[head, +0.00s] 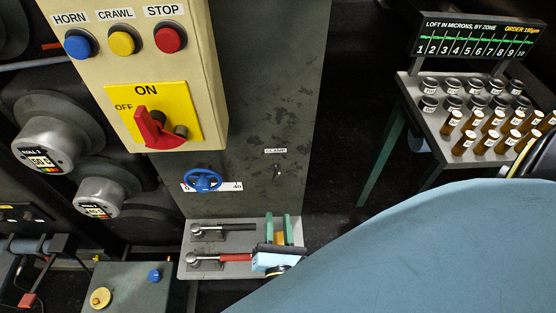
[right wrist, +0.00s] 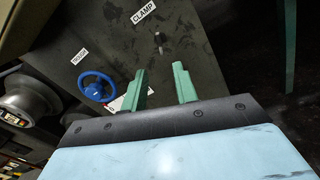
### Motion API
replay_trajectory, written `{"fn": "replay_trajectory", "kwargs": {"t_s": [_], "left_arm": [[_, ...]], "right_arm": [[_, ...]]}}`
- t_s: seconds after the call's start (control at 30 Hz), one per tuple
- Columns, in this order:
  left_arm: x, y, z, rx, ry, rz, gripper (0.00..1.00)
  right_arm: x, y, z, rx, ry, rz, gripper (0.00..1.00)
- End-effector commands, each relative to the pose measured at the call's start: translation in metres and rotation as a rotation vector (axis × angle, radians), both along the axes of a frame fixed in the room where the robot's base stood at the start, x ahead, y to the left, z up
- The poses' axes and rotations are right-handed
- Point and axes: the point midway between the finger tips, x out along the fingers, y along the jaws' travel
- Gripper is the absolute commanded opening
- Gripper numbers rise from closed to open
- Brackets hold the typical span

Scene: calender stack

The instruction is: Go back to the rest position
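My right gripper (head: 279,218) is low in the middle of the head view, in front of the lever plate. Its two green fingers stand apart. In the right wrist view the gripper (right wrist: 160,70) is open, with only the dark panel showing beyond the gap. The red-handled lever (head: 236,258) lies beside and left of the gripper; its right end meets the gripper's outline, and I cannot tell whether they touch. A dark-handled lever (head: 225,228) lies above it. A small orange patch (head: 280,238) shows between the fingers in the head view. My left gripper is not in view.
A beige control box (head: 95,75) with buttons and a red switch (head: 155,130) hangs at upper left. A blue handwheel (head: 202,181) and a clamp knob (head: 276,170) are on the dark panel (head: 270,90). A table (head: 420,115) with several jars and bottles stands right. Rollers are left.

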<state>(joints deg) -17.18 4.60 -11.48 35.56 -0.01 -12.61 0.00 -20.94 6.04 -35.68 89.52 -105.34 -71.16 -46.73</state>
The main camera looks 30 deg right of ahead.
Motion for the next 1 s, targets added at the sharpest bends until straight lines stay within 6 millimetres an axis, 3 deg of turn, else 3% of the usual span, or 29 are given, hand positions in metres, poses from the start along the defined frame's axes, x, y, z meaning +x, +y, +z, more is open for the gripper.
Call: {"fn": "replay_trajectory", "kwargs": {"t_s": [0.3, 0.37, 0.43, 0.57, 0.67, 0.8, 1.0], "left_arm": [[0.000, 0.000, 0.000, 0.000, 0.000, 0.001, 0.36], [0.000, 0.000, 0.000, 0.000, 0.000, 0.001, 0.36], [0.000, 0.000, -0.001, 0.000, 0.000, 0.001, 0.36], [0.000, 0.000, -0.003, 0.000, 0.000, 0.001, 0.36], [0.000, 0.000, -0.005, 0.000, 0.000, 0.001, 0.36], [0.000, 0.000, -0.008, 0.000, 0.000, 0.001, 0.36], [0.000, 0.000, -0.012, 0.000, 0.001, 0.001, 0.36]], "right_arm": [[0.000, -0.001, -0.001, 0.002, 0.003, 0.000, 0.29], [0.000, -0.002, -0.008, 0.014, 0.018, -0.001, 0.29], [-0.001, -0.006, -0.027, 0.056, 0.062, -0.002, 0.29], [-0.014, -0.023, -0.098, 0.235, 0.217, -0.037, 0.29], [-0.041, -0.038, -0.167, 0.454, 0.357, -0.118, 0.29], [-0.095, -0.054, -0.249, 0.796, 0.489, -0.313, 0.29], [-0.179, -0.060, -0.325, 1.288, 0.490, -0.721, 0.29]]}}
